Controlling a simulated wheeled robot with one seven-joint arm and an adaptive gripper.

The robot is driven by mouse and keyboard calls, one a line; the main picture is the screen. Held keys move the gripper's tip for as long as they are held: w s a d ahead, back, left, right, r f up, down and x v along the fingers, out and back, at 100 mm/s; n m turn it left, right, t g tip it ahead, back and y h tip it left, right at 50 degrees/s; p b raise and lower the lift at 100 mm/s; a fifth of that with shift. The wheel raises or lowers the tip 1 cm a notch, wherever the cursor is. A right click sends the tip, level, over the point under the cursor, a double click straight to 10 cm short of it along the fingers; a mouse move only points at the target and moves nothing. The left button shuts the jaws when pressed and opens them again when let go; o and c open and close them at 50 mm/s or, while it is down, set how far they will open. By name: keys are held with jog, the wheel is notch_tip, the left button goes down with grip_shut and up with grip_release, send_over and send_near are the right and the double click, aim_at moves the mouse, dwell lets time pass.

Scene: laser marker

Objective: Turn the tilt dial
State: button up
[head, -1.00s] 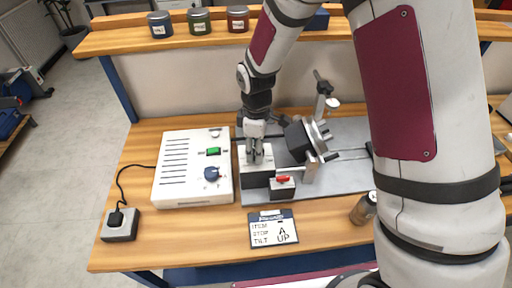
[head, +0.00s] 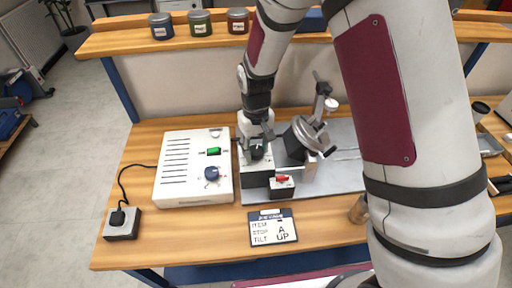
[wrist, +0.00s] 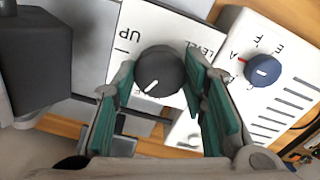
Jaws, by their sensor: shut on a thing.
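The tilt dial is a round dark knob with a white pointer line (wrist: 160,72), on a white panel marked UP and LEVEL. In the wrist view its pointer slants to the lower left. My gripper (wrist: 165,95) has its teal finger pads on both sides of the dial and is shut on it. In the head view my gripper (head: 257,143) is over the small dial box (head: 257,166), and the dark dial shows between the fingers. A card (head: 272,229) lies in front, reading TILT with UP beside it.
A white control box (head: 192,185) with a green switch and a blue knob (wrist: 263,68) stands just left. A red switch (head: 283,179) sits in front of the dial box. A dark clamp fixture (head: 303,140) stands close on the right. Three jars line the shelf.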

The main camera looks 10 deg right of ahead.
aim_at(256, 150)
jog(key=m+p, duration=0.1)
jog(key=m, duration=0.5)
jog(key=shift+m, duration=0.3)
jog(key=m+p, duration=0.1)
jog(key=m, duration=0.5)
jog(key=shift+m+p, duration=0.3)
jog(key=o, duration=1.2)
jog(key=shift+c, duration=0.2)
jog(key=shift+r, duration=0.1)
notch_tip(256, 150, up, 12)
